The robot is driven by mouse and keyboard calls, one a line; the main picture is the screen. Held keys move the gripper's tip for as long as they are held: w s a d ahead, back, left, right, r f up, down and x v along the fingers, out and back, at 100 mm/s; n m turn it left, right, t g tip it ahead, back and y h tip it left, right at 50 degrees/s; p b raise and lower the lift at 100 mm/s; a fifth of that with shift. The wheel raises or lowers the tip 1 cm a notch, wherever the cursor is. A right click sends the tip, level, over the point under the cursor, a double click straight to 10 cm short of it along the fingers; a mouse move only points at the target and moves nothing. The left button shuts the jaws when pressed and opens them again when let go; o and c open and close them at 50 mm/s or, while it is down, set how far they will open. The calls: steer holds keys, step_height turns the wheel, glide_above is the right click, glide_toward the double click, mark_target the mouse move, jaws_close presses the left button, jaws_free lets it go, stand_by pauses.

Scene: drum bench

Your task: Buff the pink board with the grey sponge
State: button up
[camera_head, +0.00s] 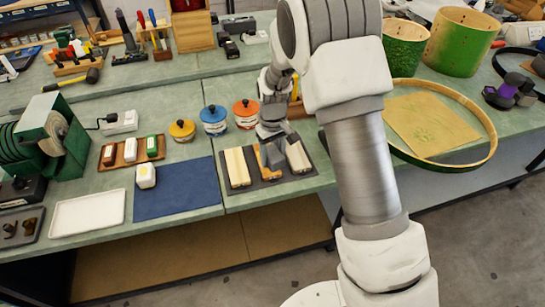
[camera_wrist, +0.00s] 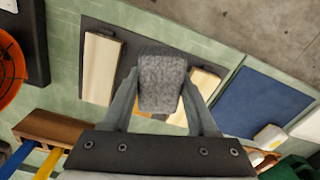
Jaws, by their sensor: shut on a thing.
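My gripper (camera_wrist: 160,98) is shut on the grey sponge (camera_wrist: 162,72), with one finger on each side of it. In the head view the sponge (camera_head: 275,156) hangs below my gripper (camera_head: 272,143), over the middle of a dark mat (camera_head: 255,182). Several boards lie on this mat. The palest, faintly pink board (camera_head: 298,157) is at its right and shows at the left in the wrist view (camera_wrist: 99,68). A pale yellow board (camera_head: 237,167) is at the mat's left. An orange-tan board (camera_head: 268,175) lies between them, partly hidden by the sponge. I cannot tell whether the sponge touches it.
A blue mat (camera_head: 175,193) with a small white-and-yellow block (camera_head: 146,176) lies to the left. Yellow (camera_head: 182,131), blue (camera_head: 214,120) and orange (camera_head: 246,113) lidded tins stand behind the boards. A wooden hoop (camera_head: 450,162) lies to the right. The bench's front edge is close.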

steer(key=shift+r+p, duration=0.35)
steer(key=shift+r, duration=0.5)
